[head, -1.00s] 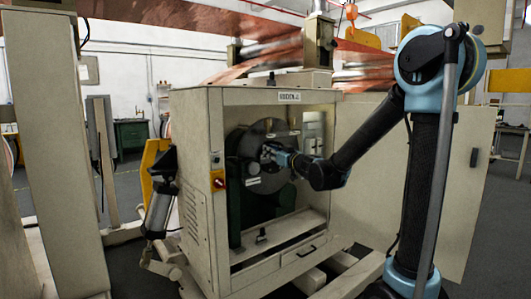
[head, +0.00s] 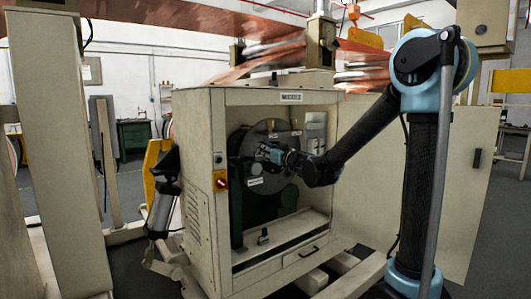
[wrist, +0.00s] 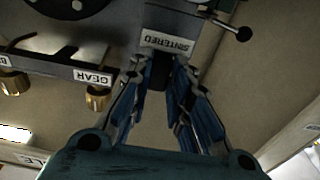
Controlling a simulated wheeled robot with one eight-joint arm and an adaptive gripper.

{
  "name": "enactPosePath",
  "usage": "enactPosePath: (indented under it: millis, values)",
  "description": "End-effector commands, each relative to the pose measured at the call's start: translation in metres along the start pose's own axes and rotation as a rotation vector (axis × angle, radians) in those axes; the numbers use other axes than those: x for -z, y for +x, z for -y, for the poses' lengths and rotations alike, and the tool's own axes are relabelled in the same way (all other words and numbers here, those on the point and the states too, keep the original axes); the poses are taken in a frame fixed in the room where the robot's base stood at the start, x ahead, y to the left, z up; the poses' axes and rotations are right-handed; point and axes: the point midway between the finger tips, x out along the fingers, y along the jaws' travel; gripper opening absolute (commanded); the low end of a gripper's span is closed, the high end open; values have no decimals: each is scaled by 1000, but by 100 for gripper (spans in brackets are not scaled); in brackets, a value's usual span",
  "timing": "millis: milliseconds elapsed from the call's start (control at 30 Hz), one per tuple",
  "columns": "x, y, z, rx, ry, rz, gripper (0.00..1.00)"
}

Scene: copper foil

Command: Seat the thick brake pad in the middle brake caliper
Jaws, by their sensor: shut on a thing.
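My gripper (wrist: 160,72) is shut on a small dark block (wrist: 158,76), likely the brake pad, mostly hidden between the fingers. Its thickness cannot be told. In the wrist view the fingertips are close against a grey body with a white label reading SINTERED (wrist: 168,43); whether they touch cannot be told. In the head view my gripper (head: 264,152) is inside the open cabinet, in front of the grey brake disc (head: 268,183). Which part is the middle caliper is not clear, as the arm and gripper cover much of the disc.
The cabinet (head: 200,125) frames the disc on the sides, top and bottom. A lever with a black ball (wrist: 243,34) juts out right of the fingertips. A dark bar with brass knobs (wrist: 98,98) and a GEAR label lies to the left. The cabinet floor is mostly clear.

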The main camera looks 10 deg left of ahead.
Motion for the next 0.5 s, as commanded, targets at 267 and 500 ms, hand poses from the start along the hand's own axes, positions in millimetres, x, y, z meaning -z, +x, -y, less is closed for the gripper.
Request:
enactPosePath:
  millis: [267, 500]
  values:
    - [-1, 12, 0, 0, 0, 0, 0]
    - [-2, 22, 0, 0, 0, 0, 0]
